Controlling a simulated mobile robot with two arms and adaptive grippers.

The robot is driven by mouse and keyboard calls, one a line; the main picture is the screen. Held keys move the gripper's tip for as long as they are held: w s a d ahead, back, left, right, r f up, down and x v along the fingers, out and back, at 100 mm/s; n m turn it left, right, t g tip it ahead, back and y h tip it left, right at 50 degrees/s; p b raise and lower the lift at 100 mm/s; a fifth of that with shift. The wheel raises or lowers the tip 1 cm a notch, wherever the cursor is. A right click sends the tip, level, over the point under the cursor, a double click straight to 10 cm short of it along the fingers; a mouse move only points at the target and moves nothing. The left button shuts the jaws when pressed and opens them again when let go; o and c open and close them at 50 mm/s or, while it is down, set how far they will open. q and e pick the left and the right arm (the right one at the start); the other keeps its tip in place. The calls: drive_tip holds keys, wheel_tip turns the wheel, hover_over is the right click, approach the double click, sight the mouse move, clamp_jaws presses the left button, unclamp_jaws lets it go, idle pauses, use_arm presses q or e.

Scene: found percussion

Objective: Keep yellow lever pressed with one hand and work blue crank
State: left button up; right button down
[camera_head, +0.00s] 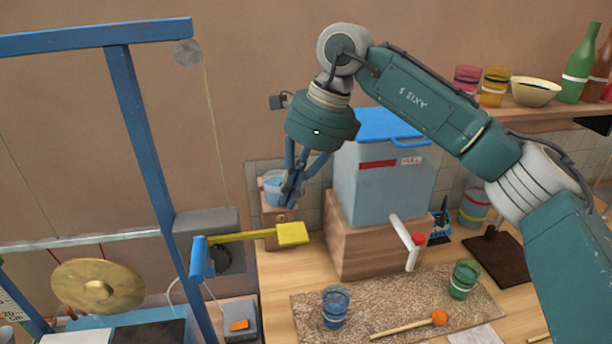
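The yellow lever (292,234) sticks out to the right at the left edge of the wooden table, with a flat paddle end. A blue cylindrical handle (198,260), which looks like the blue crank, stands at the lever's left end, in front of a grey box (207,222). Whether the two are joined is hard to tell. My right gripper (291,198) points down above and behind the yellow paddle, apart from it in the picture. Its blue fingers come together at the tips with nothing visible between them. My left gripper is out of view.
A blue-lidded tank (388,180) stands on a wooden block behind the table's middle. A mat (385,302) holds a blue cup (335,307), a green cup (463,279) and a mallet (410,324). A blue frame (150,160) and a brass gong (97,287) are at left.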

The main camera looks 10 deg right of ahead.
sight(295, 229)
drive_tip(key=shift+h, duration=0.7)
drive_tip(key=f+b, duration=0.1)
drive_tip(key=f, duration=0.1)
drive_tip(key=w+d+f+b, duration=0.1)
drive_tip(key=f+b, duration=0.3)
drive_tip(key=shift+w+d+f, duration=0.15)
drive_tip(key=shift+d+f, duration=0.2)
drive_tip(key=shift+a+f, duration=0.1)
drive_tip(key=shift+f, duration=0.05)
